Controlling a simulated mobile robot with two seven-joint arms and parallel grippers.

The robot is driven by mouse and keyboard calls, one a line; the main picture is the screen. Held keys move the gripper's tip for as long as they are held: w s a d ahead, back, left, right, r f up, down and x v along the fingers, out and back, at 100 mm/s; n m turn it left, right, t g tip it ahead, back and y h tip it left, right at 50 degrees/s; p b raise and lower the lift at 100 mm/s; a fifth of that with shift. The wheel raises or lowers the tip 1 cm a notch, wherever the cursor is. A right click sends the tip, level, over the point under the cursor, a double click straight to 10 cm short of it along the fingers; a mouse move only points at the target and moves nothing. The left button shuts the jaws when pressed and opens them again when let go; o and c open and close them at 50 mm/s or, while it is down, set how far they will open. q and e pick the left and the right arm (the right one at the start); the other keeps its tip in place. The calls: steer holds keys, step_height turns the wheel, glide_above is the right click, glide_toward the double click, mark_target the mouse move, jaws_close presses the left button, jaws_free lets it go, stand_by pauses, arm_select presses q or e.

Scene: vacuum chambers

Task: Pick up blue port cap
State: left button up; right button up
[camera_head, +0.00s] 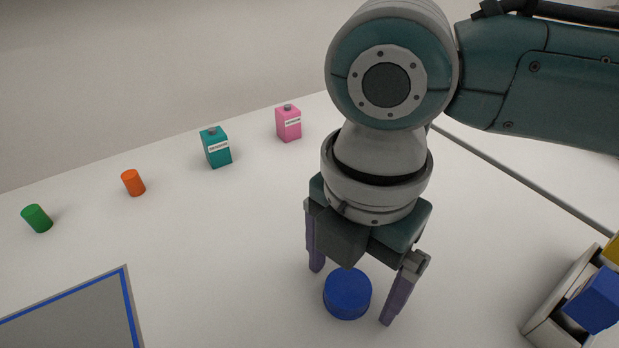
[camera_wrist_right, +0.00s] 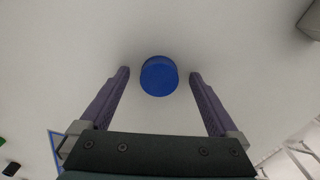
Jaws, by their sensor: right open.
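The blue port cap (camera_head: 347,294) is a short round cylinder on the white table, below my right gripper in the head view. My right gripper (camera_head: 352,296) is open and points down, with one purple finger on each side of the cap. In the right wrist view the cap (camera_wrist_right: 158,76) lies between the tips of the open fingers (camera_wrist_right: 159,74), slightly beyond them, with gaps on both sides. I cannot tell how far above the table the fingertips are. My left gripper is not in view.
A green cylinder (camera_head: 37,218), an orange cylinder (camera_head: 133,182), a teal bottle (camera_head: 216,147) and a pink bottle (camera_head: 288,123) stand further back. A grey mat with a blue border (camera_head: 75,310) lies front left. A white box with a blue block (camera_head: 594,300) is at the right.

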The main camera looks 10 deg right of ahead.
steer(key=shift+c, duration=0.3)
steer(key=c, duration=1.3)
steer(key=shift+r, duration=0.1)
steer(key=shift+c, duration=0.2)
